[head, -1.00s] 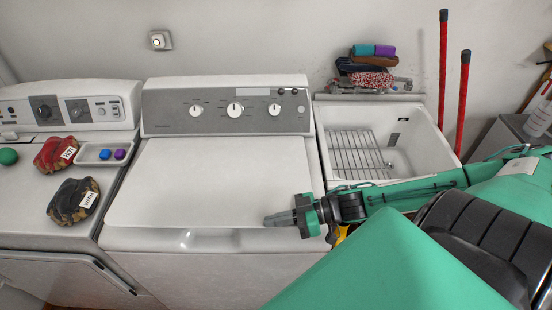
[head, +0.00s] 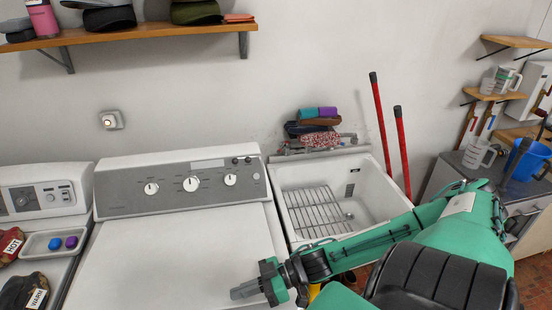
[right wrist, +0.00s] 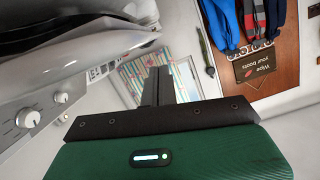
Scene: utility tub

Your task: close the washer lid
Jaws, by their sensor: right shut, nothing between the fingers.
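The washer (head: 185,245) stands in the middle of the head view, with its grey control panel (head: 190,184) behind the flat white lid (head: 165,262). The lid lies down flush with the washer's top. Its front edge is below the picture now. My right gripper (head: 243,291) is over the right front part of the washer, its fingers together and pointing left, with nothing in them. It also shows in the right wrist view (right wrist: 157,85), where its dark fingers are close together. I cannot tell whether it touches the lid. My left gripper is not in view.
A white utility tub (head: 380,190) with a wire rack (head: 318,212) stands right of the washer. Red handles (head: 403,150) lean behind it. A second machine (head: 45,195) with a small tray (head: 55,243) stands at the left. A wooden shelf (head: 160,35) hangs above.

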